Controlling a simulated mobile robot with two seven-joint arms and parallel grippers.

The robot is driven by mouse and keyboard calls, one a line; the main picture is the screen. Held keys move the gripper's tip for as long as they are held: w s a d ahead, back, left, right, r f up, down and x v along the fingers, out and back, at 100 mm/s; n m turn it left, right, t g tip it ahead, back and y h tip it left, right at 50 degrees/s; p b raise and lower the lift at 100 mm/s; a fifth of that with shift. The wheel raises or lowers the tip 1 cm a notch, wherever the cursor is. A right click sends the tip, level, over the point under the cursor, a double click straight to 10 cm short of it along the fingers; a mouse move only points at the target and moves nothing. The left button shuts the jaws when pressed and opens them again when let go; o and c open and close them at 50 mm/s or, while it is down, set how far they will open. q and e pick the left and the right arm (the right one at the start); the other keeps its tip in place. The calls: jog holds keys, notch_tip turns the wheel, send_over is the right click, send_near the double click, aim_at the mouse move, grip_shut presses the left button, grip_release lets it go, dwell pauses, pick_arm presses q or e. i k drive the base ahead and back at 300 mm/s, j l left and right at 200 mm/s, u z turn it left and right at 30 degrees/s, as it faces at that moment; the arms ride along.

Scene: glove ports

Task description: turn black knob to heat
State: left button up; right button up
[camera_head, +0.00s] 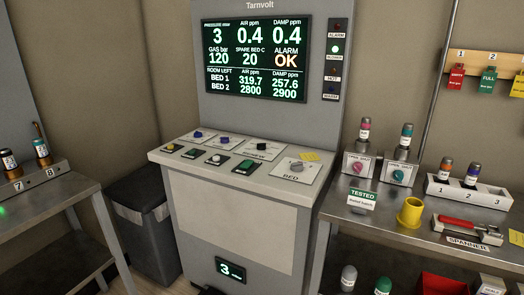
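A console (283,186) with a sloping top stands in the middle. A small dark knob (262,146), which looks black, sits on a white plate at the back of its top; the plate's lettering and the knob's pointing direction are too small to read. A blue knob (198,134) and a purple knob (222,141) sit on plates to its left. A larger grey knob (297,166) is on a plate at the front right, with the label BED below it. Neither of my grippers is in view.
A display (257,57) above the console reads ALARM OK. A grey bin (147,225) stands left of the console. The left bench (40,205) holds more canisters.

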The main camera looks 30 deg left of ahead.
aim_at(260, 146)
jog(key=u, duration=1.05)
jog(key=i, duration=0.05)
